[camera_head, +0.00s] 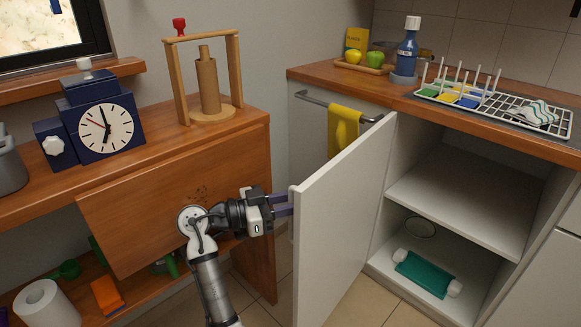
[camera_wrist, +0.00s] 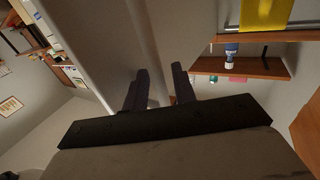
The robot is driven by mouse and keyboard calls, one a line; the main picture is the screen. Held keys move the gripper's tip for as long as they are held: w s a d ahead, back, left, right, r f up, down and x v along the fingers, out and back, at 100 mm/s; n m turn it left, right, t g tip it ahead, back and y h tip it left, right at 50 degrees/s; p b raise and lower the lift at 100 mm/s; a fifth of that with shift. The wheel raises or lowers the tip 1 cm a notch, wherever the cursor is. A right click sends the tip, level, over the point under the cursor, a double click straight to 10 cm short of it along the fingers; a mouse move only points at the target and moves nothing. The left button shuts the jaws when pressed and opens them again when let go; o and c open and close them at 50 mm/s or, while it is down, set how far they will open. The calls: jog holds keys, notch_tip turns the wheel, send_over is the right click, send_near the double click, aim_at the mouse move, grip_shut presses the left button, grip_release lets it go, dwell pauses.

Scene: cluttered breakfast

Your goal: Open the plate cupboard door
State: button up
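The plate cupboard door (camera_head: 338,225) is a white panel that stands open, swung out to the left. The white cupboard (camera_head: 480,165) shows its inside, with a shelf and a floor. My gripper (camera_head: 287,204) is at the door's outer left side, close to its free edge. Its two dark fingers are apart with a gap between them. In the wrist view my gripper (camera_wrist: 160,80) points toward a pale panel edge. Whether the fingertips touch the door cannot be told. No handle on the door is clearly seen.
A teal roll with white ends (camera_head: 425,274) lies on the cupboard floor. A dish rack (camera_head: 490,100) and blue bottle (camera_head: 406,50) stand on the counter. A yellow towel (camera_head: 342,130) hangs on a rail. The wooden desk (camera_head: 150,190) is left of my arm.

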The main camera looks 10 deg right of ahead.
notch_tip(320, 180, up, 19)
jog(key=p, duration=0.2)
